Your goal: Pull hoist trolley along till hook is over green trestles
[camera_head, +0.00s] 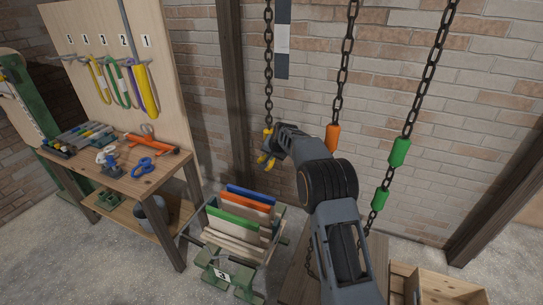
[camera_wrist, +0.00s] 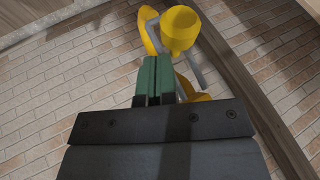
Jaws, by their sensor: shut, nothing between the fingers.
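A yellow hook (camera_head: 265,161) hangs on the left dark chain (camera_head: 268,60), in front of the brick wall. My gripper (camera_wrist: 155,78) is shut, its green fingertips together with nothing between them. The hook's yellow body (camera_wrist: 181,30) shows just beyond and beside the fingertips; I cannot tell whether they touch. In the head view my gripper partly hides the hook. The green trestles (camera_head: 215,282), marked 3, stand on the floor lower left of the hook in the picture, with several boards held upright. The hoist trolley is out of view.
Another chain (camera_head: 343,80) carries an orange tag (camera_head: 332,138); a chain to its right carries green tags (camera_head: 399,152). A workbench (camera_head: 150,175) with tools stands at left. A wooden crate (camera_head: 440,285) is at lower right. A dark post (camera_head: 231,90) stands against the wall.

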